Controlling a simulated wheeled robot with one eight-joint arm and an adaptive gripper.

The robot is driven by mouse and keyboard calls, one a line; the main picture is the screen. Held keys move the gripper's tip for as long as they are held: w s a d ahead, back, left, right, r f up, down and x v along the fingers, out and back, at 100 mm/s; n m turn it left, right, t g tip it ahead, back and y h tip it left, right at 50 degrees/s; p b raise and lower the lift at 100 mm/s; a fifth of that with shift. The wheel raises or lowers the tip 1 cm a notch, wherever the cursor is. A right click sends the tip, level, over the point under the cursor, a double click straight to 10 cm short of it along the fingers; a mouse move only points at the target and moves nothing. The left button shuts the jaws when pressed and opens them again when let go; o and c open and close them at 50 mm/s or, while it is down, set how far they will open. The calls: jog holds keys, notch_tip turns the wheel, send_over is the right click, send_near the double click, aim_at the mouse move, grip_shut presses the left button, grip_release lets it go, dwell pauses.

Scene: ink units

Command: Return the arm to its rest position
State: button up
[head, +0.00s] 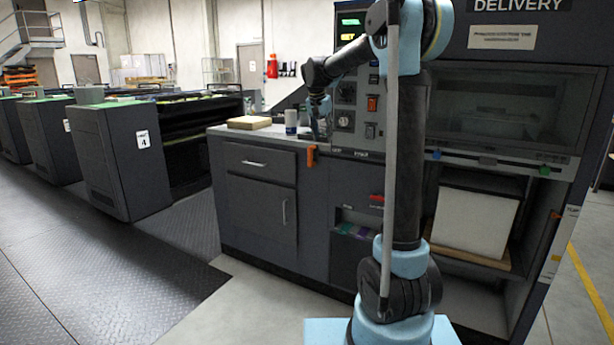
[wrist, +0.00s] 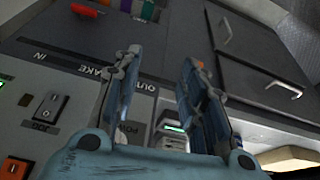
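My arm stands in front of the press marked DELIVERY (head: 590,90) in the head view. Its upper link reaches left, and my gripper (head: 318,125) hangs small and partly dark beside the control panel (head: 346,122), above the right end of the counter. In the wrist view my gripper (wrist: 160,62) has its two blue fingers well apart, with nothing held between them. Behind the fingers is the panel face with printed labels, a black rocker switch (wrist: 48,106) and an orange button (wrist: 15,168). Whether a finger touches the panel cannot be told.
A pale can (head: 291,122) and a tan block (head: 249,122) stand on the counter (head: 228,132), left of my gripper. An orange item (head: 311,156) hangs at its front edge. Coloured pieces sit in an open slot (head: 355,230) below.

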jog(key=s+d+f+n, duration=0.15)
jog(key=s+d, duration=0.25)
jog(key=s, duration=0.5)
jog(key=s+d+f, duration=0.3)
jog(key=s, duration=0.6)
jog(key=s+d+f+n, duration=0.15)
jog(key=s+d, duration=0.25)
jog(key=s, duration=0.5)
jog(key=s+d+f+n+g+y, duration=0.1)
jog(key=s+f, duration=1.6)
jog(key=s, duration=0.3)
jog(key=shift+d+f+n+y, duration=0.2)
jog(key=shift+d+n+y, duration=0.2)
jog(key=shift+w+f, duration=0.2)
jog(key=shift+w, duration=0.25)
